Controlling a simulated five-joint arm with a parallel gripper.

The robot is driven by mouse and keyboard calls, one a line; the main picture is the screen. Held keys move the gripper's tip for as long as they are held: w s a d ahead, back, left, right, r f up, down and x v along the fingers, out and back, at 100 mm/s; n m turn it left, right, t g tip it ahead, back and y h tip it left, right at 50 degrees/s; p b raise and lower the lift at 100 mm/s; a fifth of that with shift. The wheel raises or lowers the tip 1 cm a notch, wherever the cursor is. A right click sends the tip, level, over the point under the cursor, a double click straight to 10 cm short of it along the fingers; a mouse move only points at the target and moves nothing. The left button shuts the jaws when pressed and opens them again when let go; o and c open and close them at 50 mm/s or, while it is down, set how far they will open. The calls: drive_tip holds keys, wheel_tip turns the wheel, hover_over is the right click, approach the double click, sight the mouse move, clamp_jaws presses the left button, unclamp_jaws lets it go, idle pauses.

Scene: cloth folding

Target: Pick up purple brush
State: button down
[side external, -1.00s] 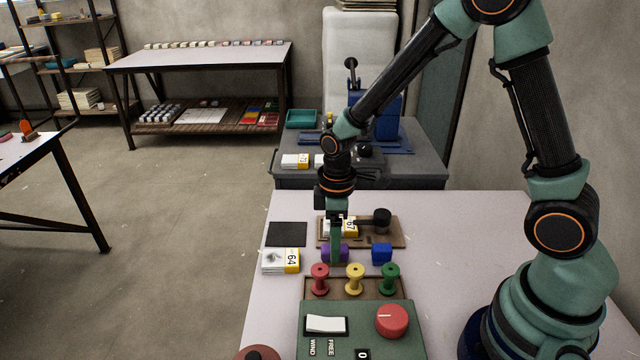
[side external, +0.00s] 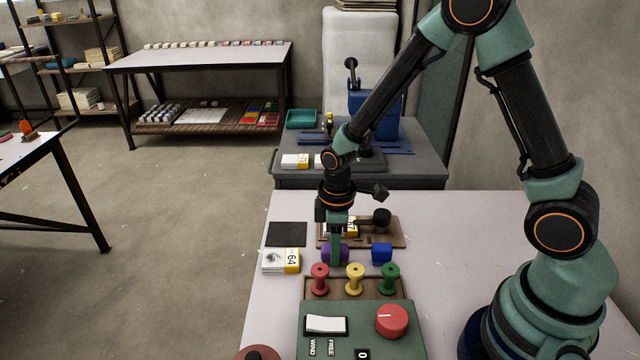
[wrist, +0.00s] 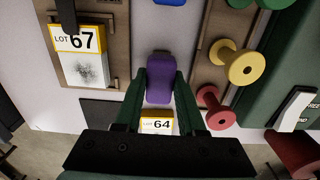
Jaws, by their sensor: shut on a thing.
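The purple brush (wrist: 160,78) is a rounded purple block in the wrist view. My gripper (wrist: 160,88) has one green finger on each side of it and is shut on it. In the side external view the purple brush (side external: 343,252) shows beside the green fingers of my gripper (side external: 335,256), low over the table top, behind the red spool. I cannot tell whether it touches the table. Its underside is hidden.
A blue block (side external: 381,252) lies to the right. Red (side external: 320,279), yellow (side external: 354,279) and green (side external: 390,278) spools stand in front, by a green control box (side external: 408,316). A LOT 64 card (side external: 281,261) and dark pad (side external: 287,234) lie left. A brown board (side external: 397,238) is behind.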

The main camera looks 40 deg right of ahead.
drive_tip(key=shift+r, duration=0.15)
wheel_tip(320, 180, up, 20)
idle(0.4)
